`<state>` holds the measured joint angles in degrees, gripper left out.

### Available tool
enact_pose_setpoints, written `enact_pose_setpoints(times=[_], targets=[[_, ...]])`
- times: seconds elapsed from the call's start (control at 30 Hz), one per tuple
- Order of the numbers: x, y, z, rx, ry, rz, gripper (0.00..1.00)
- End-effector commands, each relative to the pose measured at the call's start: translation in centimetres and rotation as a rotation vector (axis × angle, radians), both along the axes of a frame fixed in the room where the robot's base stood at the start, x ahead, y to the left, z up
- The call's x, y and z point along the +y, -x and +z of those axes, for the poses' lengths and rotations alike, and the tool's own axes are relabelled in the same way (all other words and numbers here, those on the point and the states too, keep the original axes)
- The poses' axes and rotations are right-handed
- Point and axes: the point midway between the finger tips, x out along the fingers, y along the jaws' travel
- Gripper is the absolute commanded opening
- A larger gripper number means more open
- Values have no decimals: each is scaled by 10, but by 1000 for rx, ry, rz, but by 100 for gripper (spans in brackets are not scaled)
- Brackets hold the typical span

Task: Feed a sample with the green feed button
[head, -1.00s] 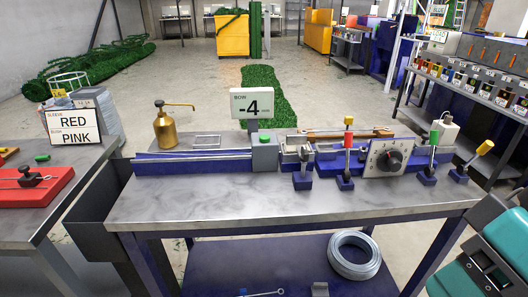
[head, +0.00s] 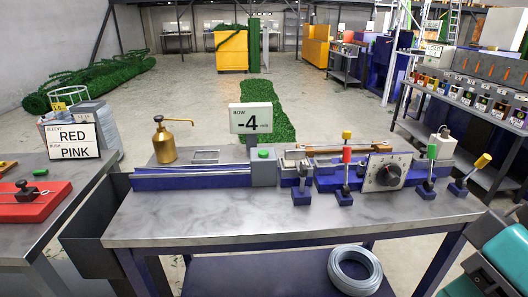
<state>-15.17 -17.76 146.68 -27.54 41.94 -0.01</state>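A green button (head: 263,153) sits on top of a grey block (head: 264,174) on the workbench. The block stands at the right end of a long blue trough (head: 192,181) with a light rod or rail along it. A sign (head: 251,118) reading "BOW -4" stands just behind the block. Teal and dark grey parts, which look like my arm, show at the lower right corner, well apart from the button. My gripper's fingers do not show in this view.
Red, yellow and green topped levers and a dial panel (head: 387,172) stand right of the block. A brass oil can (head: 164,140) stands behind the trough. The bench front (head: 270,217) is bare. A wire coil (head: 355,270) lies on the lower shelf. A sign (head: 72,142) reads RED, PINK.

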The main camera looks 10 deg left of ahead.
Motion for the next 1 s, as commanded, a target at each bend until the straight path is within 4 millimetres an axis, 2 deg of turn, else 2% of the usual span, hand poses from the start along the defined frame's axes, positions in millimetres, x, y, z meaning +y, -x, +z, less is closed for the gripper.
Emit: enact_pose_setpoints(times=[0.03, 0.1, 1.0], targets=[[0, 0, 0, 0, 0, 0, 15], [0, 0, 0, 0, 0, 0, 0], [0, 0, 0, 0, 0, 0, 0]])
